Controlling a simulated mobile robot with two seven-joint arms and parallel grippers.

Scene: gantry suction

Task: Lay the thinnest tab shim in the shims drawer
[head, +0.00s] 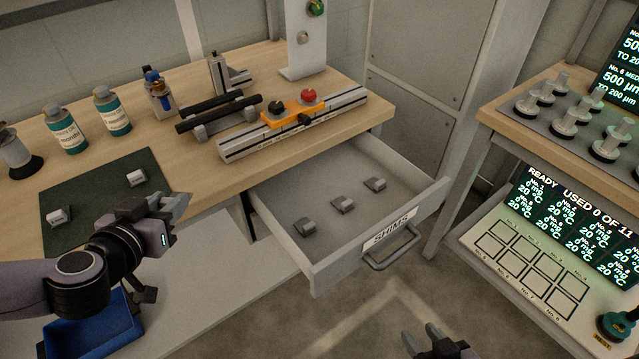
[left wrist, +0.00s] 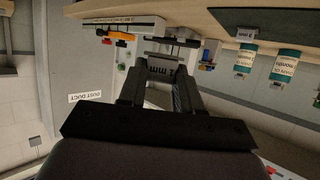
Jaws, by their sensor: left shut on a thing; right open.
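My left gripper (head: 180,206) is shut in front of the bench, left of the open drawer. In the head view this shim is hidden. Two tab shims (head: 58,215) (head: 136,178) rest on the dark green mat (head: 85,188). The drawer marked SHIMS (head: 290,241) stands open with three grey tabs (head: 305,228) (head: 343,205) (head: 375,184) inside. My right gripper (head: 437,344) is open and empty at the bottom edge.
The bench top (head: 250,70) carries bottles (head: 66,132), a rail (head: 300,122) with an orange slide, and black rods. A blue bin (head: 95,325) is below at left. A side stand (head: 500,245) with screens is at right. The drawer floor has bare room around its tabs.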

